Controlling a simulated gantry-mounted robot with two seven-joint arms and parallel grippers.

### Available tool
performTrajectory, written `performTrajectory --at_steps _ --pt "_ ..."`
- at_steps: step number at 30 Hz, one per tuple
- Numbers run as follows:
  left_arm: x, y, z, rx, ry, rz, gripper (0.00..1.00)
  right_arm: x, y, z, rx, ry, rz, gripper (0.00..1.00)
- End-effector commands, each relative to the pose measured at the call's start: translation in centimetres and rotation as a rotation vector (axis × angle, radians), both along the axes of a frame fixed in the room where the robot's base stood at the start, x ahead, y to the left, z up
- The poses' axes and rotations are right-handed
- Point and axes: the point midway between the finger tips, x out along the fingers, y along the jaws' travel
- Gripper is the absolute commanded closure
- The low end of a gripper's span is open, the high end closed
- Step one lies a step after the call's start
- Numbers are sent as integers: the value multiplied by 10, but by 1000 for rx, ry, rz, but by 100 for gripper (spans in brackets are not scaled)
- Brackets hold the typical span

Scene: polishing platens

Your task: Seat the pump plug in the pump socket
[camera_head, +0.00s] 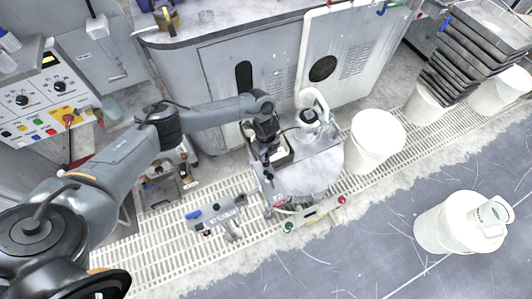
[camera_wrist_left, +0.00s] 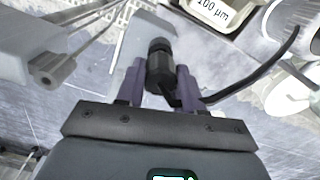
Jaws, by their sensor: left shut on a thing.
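My left gripper (camera_head: 268,158) is over the left side of the grey machine stand in the head view. In the left wrist view, its purple fingers (camera_wrist_left: 161,88) are shut on the black pump plug (camera_wrist_left: 159,62), one finger on each side. A black cable (camera_wrist_left: 246,83) runs from near the plug to the right. In the head view the plug is too small and dark to tell from the gripper. I cannot identify the pump socket with certainty. A small grey-blue box with lettering (camera_head: 212,215) stands at the lower left of the stand. My right gripper is not in view.
The stand has a round grey platen (camera_head: 304,174) and a white device with a black top (camera_head: 309,116). A white bucket (camera_head: 374,141) is at its right. A tray labelled 100 µm (camera_wrist_left: 212,11) is close beyond the plug. Grating (camera_head: 160,232) covers the floor in front.

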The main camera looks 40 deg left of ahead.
Motion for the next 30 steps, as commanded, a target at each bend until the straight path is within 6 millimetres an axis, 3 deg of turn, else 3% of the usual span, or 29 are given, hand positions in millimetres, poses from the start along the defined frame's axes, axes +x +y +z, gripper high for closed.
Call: performTrajectory --at_steps 29,30 --pt "0 0 -25 0 0 0 95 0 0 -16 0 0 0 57" --pt "0 0 -24 0 0 0 60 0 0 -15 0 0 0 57"
